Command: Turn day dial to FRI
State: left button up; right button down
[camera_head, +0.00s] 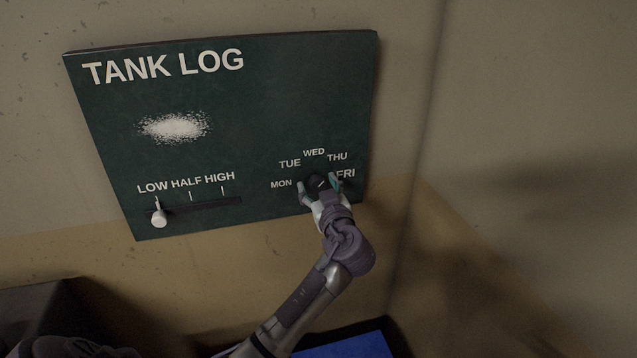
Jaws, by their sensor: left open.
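The day dial (317,181) is a small dark knob on the green TANK LOG board (250,120). The labels MON, TUE, WED, THU and FRI arc around it, with FRI at its right. A short light mark on the dial seems to slant to the upper right, but it is too small to read exactly. My left gripper (320,186) is open, with one finger on each side of the dial. I cannot tell if the fingers touch it. The gripper hides the dial's lower part. My right gripper is not in view.
A white slider knob (159,216) sits at LOW on the board's lower left. A white smudge (175,127) marks the board above it. A blue surface (350,346) lies below, beside my arm. A wall corner is to the right of the board.

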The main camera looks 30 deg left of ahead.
pick_arm(q)
jog(key=c, duration=1.1)
jog(key=shift+c, duration=0.2)
jog(key=shift+f+m, duration=0.1)
jog(key=shift+m, duration=0.2)
jog(key=shift+m+b, duration=0.3)
jog(key=shift+b, duration=0.05)
jog(key=shift+m+b, duration=0.3)
jog(key=shift+m, duration=3.6)
